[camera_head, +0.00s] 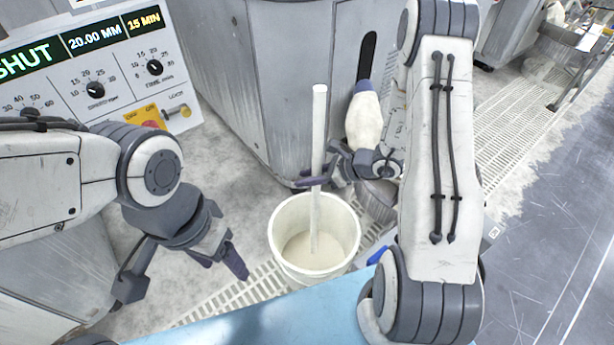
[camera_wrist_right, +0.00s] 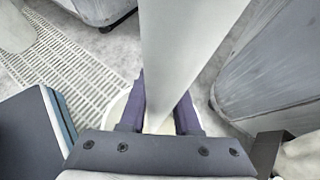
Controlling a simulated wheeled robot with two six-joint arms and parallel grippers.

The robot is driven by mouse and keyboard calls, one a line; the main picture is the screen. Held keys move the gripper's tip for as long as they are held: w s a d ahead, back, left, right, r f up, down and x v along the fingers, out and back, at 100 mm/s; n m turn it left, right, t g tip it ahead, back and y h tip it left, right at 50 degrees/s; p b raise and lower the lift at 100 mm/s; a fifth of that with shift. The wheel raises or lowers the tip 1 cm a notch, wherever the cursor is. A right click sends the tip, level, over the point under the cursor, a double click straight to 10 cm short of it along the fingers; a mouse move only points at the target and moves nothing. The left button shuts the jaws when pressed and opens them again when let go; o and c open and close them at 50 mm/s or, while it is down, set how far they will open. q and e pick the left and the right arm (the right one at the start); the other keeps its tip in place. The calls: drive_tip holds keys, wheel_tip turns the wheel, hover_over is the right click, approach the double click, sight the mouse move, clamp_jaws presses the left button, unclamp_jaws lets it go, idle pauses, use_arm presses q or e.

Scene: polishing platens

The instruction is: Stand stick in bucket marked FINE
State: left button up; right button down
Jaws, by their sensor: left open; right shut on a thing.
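A long pale stick (camera_head: 318,130) stands almost upright in the head view, its lower end inside a white bucket (camera_head: 342,270) that has pale matter at the bottom. I cannot tell whether the stick's end touches the bottom. My right gripper (camera_head: 314,182) is shut on the stick just above the bucket's rim. In the right wrist view the stick (camera_wrist_right: 180,50) runs between the two dark fingers (camera_wrist_right: 160,112), with a bit of rim behind. No marking on the bucket is readable. My left gripper (camera_head: 236,262) is open and empty, left of the bucket.
A control panel (camera_head: 120,75) with dials and a SHUT display stands at the left. Grey machine housings (camera_head: 225,70) stand behind the bucket. A blue surface (camera_head: 270,318) lies in front. A white bottle-like thing with a blue top (camera_head: 363,115) is behind my right gripper. Floor grating (camera_head: 515,125) runs at the right.

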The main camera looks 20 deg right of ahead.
drive_tip(key=c, duration=0.5)
unclamp_jaws()
drive_tip(key=shift+c, duration=0.2)
drive_tip(key=p+v, duration=0.2)
drive_tip(key=v, duration=0.8)
drive_tip(key=shift+s+d, duration=0.15)
drive_tip(key=shift+r, duration=0.1)
